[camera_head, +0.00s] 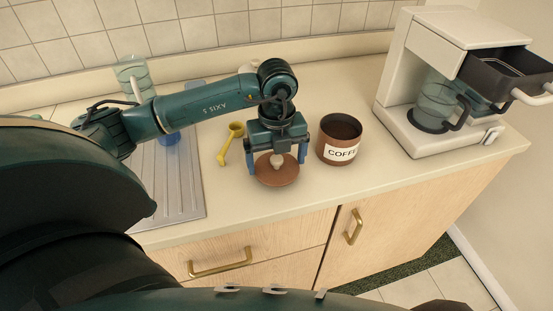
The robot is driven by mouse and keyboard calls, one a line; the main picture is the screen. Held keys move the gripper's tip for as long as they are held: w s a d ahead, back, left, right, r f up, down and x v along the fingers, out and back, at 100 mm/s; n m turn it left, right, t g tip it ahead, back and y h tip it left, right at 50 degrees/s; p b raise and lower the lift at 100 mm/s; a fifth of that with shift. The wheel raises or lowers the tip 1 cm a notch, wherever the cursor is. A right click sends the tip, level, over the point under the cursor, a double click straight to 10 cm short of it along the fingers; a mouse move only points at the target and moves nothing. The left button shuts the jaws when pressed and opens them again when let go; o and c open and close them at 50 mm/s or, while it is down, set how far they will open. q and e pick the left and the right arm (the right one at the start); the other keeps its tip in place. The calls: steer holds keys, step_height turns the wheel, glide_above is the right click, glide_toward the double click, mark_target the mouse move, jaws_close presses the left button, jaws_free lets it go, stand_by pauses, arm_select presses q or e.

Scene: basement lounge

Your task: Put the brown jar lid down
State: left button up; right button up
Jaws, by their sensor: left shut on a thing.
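The brown jar lid (278,178) is a round disc with a pale knob on top, at the counter's front middle. My left gripper (277,164) points down over it, with its blue fingers at either side, shut on the lid. I cannot tell whether the lid touches the counter or hangs just above it. My right gripper is not in view.
A yellow scoop (231,140) is left of the gripper, beside the metal draining board (185,195). A glass container (133,75) is behind my arm. A white coffee maker (440,70) with a glass pot and pulled-out black basket stands right. Counter (345,190) before the jar is clear.

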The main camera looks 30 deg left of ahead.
mark_target(276, 158)
arm_select(q)
steer(key=shift+f, duration=0.5)
steer(key=shift+f, duration=0.2)
steer(key=o, duration=0.6)
steer(key=shift+o, duration=0.2)
steer(key=shift+r, duration=0.1)
step_height(276, 158, up, 12)
steer(key=b, duration=0.1)
steer(key=shift+r, duration=0.15)
